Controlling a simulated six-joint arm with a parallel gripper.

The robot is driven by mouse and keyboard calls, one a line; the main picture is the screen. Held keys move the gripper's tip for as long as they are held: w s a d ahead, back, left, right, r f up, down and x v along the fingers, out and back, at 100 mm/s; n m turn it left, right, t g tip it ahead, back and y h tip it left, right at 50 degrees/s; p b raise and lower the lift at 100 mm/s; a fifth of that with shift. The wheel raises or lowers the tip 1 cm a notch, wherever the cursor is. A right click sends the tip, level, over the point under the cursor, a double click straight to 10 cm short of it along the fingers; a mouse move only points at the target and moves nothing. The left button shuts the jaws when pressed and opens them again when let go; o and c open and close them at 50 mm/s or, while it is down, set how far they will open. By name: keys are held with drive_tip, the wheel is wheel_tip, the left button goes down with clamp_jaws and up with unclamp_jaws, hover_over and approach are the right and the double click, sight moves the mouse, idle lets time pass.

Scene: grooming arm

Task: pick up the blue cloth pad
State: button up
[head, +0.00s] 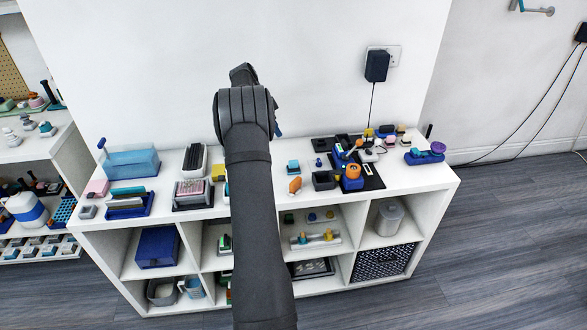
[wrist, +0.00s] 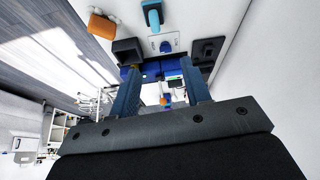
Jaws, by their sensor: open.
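A small teal-blue block-like piece (head: 293,166) lies on the white shelf top, right of my arm in the head view. It may be the blue cloth pad, but I cannot confirm its material. A teal-blue piece (wrist: 153,14) also shows at the top of the wrist view, beyond the fingertips. My gripper (wrist: 160,68) is open, with its two blue fingers apart and nothing held between them. In the head view my dark arm hides most of the gripper, which is above the shelf top near the wall.
An orange piece (head: 295,184) lies close to the teal piece. A dark open box (head: 323,180) and a crowded black mat (head: 372,182) are to the right. A clear blue bin (head: 131,163) and trays stand left. A black plug (head: 377,65) hangs on the wall behind.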

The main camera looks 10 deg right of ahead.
drive_tip(key=m, duration=0.1)
hover_over(294, 161)
drive_tip(key=a, duration=0.2)
drive_tip(key=shift+g+y, duration=0.3)
wheel_tip(294, 161, down, 10)
drive_tip(key=shift+w+f, duration=0.15)
drive_tip(key=shift+f, duration=0.05)
drive_tip(key=shift+a+x, duration=0.1)
drive_tip(key=shift+x, duration=1.5)
drive_tip(key=shift+a+x, duration=0.15)
drive_tip(key=shift+x, duration=1.45)
clamp_jaws()
